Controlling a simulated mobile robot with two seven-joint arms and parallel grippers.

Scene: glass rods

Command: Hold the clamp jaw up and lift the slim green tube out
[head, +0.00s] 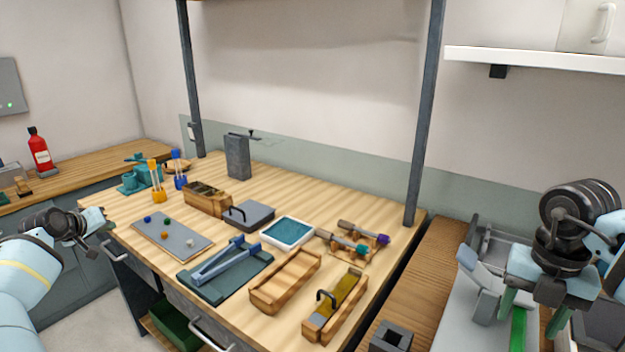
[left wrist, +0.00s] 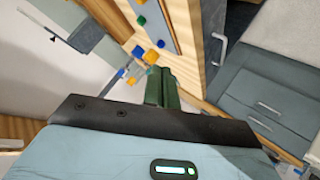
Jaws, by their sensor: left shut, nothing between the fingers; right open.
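I cannot pick out the clamp jaw or the slim green tube for certain. A teal clamp-like fixture (head: 138,178) stands at the far left corner of the wooden table. A bright green upright piece (head: 518,330) shows below my right gripper (head: 531,314); I cannot tell what it is. My right gripper is open, pointing down over the grey surface at the right. My left gripper (head: 116,256) is by the table's left edge, away from the fixture. In the left wrist view its green fingers (left wrist: 163,86) are shut with nothing between them.
The wooden table holds blue tongs (head: 225,262) on a teal mat, a blue-lined tray (head: 288,232), wooden boxes (head: 285,282), rods on rests (head: 352,243), a grey block (head: 237,158) and a plate (head: 172,235) with small balls. Dark posts (head: 424,120) rise at the back.

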